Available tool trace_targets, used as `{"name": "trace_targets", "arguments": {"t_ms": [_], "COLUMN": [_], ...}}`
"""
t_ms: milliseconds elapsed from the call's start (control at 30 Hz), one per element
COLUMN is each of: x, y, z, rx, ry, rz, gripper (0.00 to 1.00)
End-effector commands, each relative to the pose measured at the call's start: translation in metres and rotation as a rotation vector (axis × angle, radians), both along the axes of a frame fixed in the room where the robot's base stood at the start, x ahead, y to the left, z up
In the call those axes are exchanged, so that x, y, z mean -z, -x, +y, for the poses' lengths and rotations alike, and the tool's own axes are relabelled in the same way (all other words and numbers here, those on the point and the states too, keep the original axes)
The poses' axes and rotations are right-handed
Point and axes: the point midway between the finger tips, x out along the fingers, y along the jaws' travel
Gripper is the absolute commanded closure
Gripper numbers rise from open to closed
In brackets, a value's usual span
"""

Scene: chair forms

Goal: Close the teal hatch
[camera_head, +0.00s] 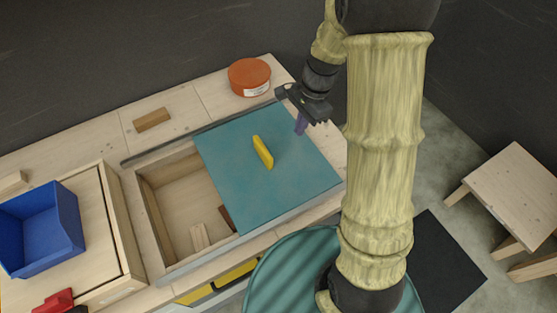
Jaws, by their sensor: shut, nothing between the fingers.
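The teal hatch (235,165) is a flat sliding panel with a yellow handle (263,152) standing up near its middle. It covers the right part of a recessed wooden compartment (165,238) in the counter. The left part of the compartment is uncovered, and small wooden and brown pieces show inside. My gripper (301,125) is over the far right part of the hatch, to the right of the handle and apart from it. Its purple fingers are together with nothing between them. Whether the fingertips touch the hatch I cannot tell.
A dark rail (200,131) runs along the hatch's far edge. An orange round tin (249,77) and a wooden block (152,119) lie behind it. A blue bin (40,228) and a red object (54,302) are at left. A wooden stool (512,190) stands right.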

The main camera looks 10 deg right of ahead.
Motion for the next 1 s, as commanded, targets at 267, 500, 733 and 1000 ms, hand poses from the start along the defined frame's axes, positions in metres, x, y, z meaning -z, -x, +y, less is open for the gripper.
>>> {"name": "trace_targets", "arguments": {"t_ms": [267,500,733,1000], "x": [0.004,0.01,0.038,0.085], "y": [-0.006,-0.005,-0.001,0.004], "z": [0.002,0.003,0.01,0.02], "rx": [0.053,0.051,0.051,0.049], "ry": [-0.009,-0.01,-0.009,-0.009], "rz": [0.024,0.024,0.028,0.027], "gripper": [1.0,1.0,1.0,1.0]}}
